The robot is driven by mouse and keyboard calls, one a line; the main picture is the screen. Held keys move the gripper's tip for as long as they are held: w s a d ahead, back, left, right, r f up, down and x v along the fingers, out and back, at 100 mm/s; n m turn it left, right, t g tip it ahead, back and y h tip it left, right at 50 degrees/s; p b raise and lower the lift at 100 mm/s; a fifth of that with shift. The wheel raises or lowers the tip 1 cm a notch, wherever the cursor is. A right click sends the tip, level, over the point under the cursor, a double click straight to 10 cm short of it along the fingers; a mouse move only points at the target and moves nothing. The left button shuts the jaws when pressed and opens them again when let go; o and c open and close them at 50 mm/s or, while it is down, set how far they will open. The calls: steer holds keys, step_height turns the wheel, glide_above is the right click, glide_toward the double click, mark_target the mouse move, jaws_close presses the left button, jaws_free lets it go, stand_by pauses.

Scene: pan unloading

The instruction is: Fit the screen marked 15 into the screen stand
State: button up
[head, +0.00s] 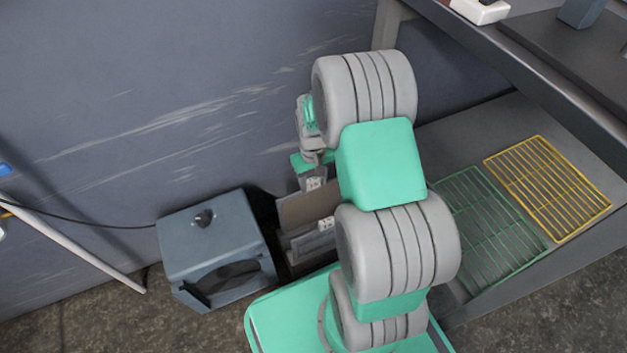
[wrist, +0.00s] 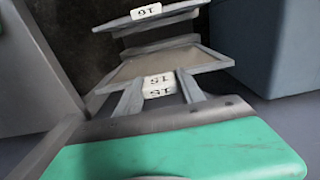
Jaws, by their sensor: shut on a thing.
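My gripper (head: 311,168) is shut on the screen marked 15 (head: 307,206), low beside the wall in the head view. In the wrist view my fingers (wrist: 160,84) are on either side of the white label at the near edge of screen 15 (wrist: 150,66), whose brownish mesh face extends away from me. Another screen with a white label (head: 327,225) shows just below it. In the wrist view this other screen (wrist: 170,17) lies beyond screen 15, and its label seems to read 16 upside down. I cannot clearly make out the screen stand; my arm hides part of that area.
A blue-grey housing (head: 215,240) with a dark opening and a knob stands left of the screens. It also shows in the wrist view (wrist: 267,45). Green (head: 487,230) and yellow (head: 548,188) wire racks lie on the lower shelf at right. The wall is close behind.

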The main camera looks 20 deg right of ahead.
step_height(320, 180, down, 8)
steer(key=b, duration=0.5)
steer(key=shift+f, duration=0.2)
stand_by(4.8)
steer(key=o, duration=1.5)
step_height(320, 180, up, 8)
steer(key=p, duration=0.4)
